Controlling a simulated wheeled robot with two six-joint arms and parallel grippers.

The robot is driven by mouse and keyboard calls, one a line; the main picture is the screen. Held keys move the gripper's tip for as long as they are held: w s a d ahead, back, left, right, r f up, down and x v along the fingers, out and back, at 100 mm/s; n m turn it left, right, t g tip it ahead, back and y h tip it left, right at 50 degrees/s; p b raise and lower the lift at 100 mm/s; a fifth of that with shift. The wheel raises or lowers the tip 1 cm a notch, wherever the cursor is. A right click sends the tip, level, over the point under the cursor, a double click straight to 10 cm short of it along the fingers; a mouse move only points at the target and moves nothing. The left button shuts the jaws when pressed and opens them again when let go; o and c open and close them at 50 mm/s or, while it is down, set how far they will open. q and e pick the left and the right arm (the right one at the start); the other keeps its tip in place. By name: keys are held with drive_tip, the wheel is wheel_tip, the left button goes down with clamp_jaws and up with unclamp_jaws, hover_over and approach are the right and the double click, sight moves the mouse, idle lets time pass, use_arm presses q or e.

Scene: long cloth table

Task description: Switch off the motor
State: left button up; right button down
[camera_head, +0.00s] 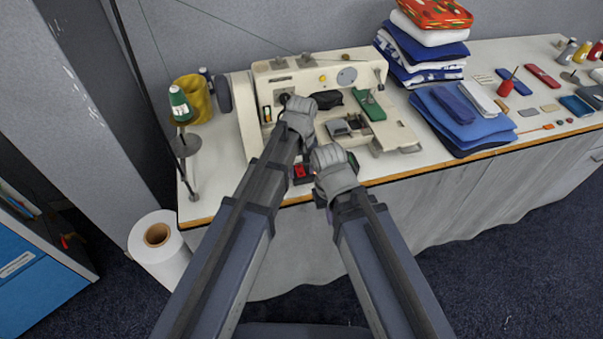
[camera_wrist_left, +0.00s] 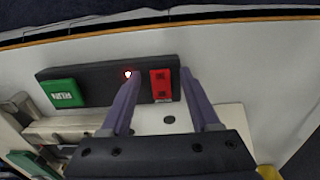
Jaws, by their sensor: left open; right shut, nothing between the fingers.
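The black switch box (camera_wrist_left: 92,84) lies on the white table top near its front edge. In the head view the red button (camera_head: 300,171) shows between my arms, while much of the box is hidden. My right gripper (camera_head: 331,176) is shut and empty, over the table's front edge beside the box.
A cream sewing machine (camera_head: 250,112) stands just behind the box. A green thread cone (camera_head: 180,103) and a yellow container (camera_head: 196,96) are at left. Folded blue cloths (camera_head: 452,117) and small tools lie at right. A white roll (camera_head: 160,243) stands on the floor.

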use_arm(q)
drive_tip(key=shift+c, duration=0.3)
clamp_jaws()
idle(0.3)
